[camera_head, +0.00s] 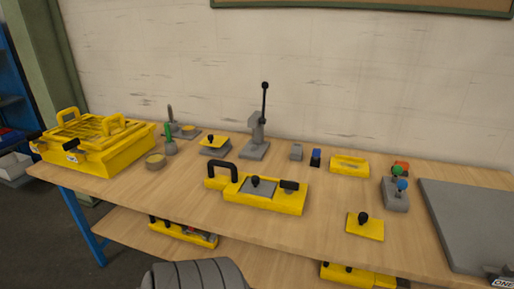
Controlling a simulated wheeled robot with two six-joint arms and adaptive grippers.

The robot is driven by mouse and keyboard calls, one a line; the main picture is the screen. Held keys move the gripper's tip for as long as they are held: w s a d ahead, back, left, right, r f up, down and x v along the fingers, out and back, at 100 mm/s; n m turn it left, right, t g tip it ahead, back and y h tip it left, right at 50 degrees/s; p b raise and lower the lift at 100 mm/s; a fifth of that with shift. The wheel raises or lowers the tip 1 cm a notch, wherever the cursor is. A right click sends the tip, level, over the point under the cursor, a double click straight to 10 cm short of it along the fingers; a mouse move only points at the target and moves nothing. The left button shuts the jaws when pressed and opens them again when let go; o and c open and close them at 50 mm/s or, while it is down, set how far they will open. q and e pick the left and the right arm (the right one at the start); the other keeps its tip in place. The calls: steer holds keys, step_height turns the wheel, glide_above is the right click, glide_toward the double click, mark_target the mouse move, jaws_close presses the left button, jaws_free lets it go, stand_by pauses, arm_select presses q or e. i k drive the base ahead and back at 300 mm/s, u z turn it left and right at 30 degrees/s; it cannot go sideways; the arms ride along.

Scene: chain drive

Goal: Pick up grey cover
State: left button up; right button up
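A grey plate with a small black knob (260,186), which looks like the grey cover, lies in the yellow fixture (290,204) at the middle of the workbench. Neither of my grippers shows in the head view, so nothing is seen touching the cover.
A grey lever press (257,143) stands behind the fixture. A yellow plate with a black knob (365,228) lies to the right. A yellow handled box (120,155) stands at the left, a large grey panel (470,220) at the right. Bare wood (190,190) lies front left.

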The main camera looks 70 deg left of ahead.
mark_target(253, 185)
steer(key=u, duration=0.6)
steer(key=i, duration=0.8)
steer(key=u, duration=0.9)
